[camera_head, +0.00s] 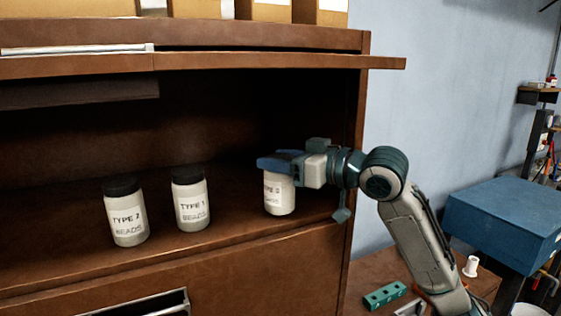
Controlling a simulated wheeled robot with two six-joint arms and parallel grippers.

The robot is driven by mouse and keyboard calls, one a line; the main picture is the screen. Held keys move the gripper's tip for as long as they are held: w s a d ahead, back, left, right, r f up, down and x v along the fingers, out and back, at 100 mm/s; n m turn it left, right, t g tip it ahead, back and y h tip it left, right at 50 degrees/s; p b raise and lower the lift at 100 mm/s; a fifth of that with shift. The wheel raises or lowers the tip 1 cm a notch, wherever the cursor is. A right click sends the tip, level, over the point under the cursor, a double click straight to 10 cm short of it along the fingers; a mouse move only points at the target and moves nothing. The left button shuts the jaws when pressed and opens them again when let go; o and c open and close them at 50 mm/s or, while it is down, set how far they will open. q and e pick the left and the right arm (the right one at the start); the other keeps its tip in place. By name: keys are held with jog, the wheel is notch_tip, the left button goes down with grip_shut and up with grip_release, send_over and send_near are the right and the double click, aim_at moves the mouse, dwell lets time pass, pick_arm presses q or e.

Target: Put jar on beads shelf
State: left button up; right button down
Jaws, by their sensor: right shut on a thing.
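A white jar (279,197) with a partly hidden "TYPE" label is at the right end of the brown wooden shelf (60,262). My right gripper (277,163) is shut on this jar from the right and covers its top. The jar is upright; I cannot tell whether its base touches the shelf or is slightly above it. Two more jars with black lids stand upright to its left: the "TYPE 1 BEADS" jar (191,203) and the "TYPE 2 BEADS" jar (127,217). My left gripper is not in view.
The cabinet's right side panel (355,150) stands close beside my right gripper, and an upper board (230,62) overhangs the shelf. The shelf has bare room between the held jar and the "TYPE 1" jar. A blue box (505,220) is at the right.

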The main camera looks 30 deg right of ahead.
jog(key=shift+s+f, duration=0.1)
jog(key=shift+f, duration=0.25)
jog(key=c, duration=1)
grip_release()
jog(key=shift+f, duration=0.15)
jog(key=o, duration=0.4)
